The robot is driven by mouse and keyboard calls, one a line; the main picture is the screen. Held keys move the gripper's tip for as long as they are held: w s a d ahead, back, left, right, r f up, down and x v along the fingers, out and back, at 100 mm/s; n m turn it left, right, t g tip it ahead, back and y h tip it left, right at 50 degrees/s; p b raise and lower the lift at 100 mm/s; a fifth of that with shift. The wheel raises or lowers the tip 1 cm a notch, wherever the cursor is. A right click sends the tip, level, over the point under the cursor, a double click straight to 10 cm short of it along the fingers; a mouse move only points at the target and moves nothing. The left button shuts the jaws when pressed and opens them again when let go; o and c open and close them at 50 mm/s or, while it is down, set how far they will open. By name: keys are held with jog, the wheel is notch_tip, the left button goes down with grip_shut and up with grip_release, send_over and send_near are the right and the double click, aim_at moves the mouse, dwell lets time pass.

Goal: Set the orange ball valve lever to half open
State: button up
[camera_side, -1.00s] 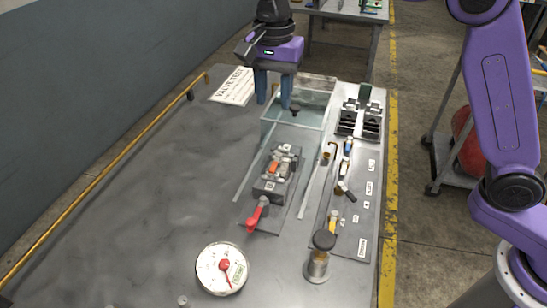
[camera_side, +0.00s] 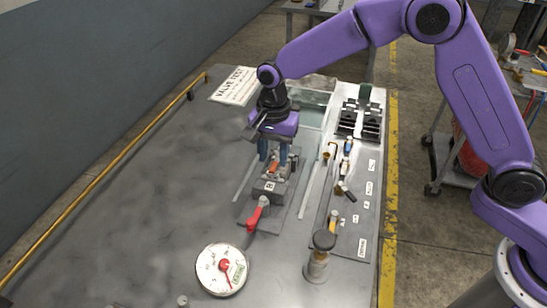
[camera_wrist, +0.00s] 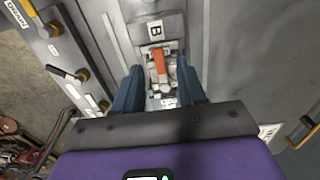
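The orange lever (camera_side: 272,168) sits on a grey valve block (camera_side: 267,191) in the middle of the bench. In the wrist view the orange lever (camera_wrist: 160,62) lies near the picture's centre, pointing roughly along the block. My gripper (camera_side: 274,158) is over the block with its blue fingers pointing down. In the wrist view my gripper (camera_wrist: 160,78) is open, with one finger on each side of the lever and visible gaps between. I cannot tell how low the fingertips are relative to the lever.
A plate with small valves (camera_side: 345,170) and a black-topped post (camera_side: 321,258) are to the right. The left of the bench is clear.

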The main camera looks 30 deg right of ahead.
jog(key=shift+f, duration=0.95)
grip_shut()
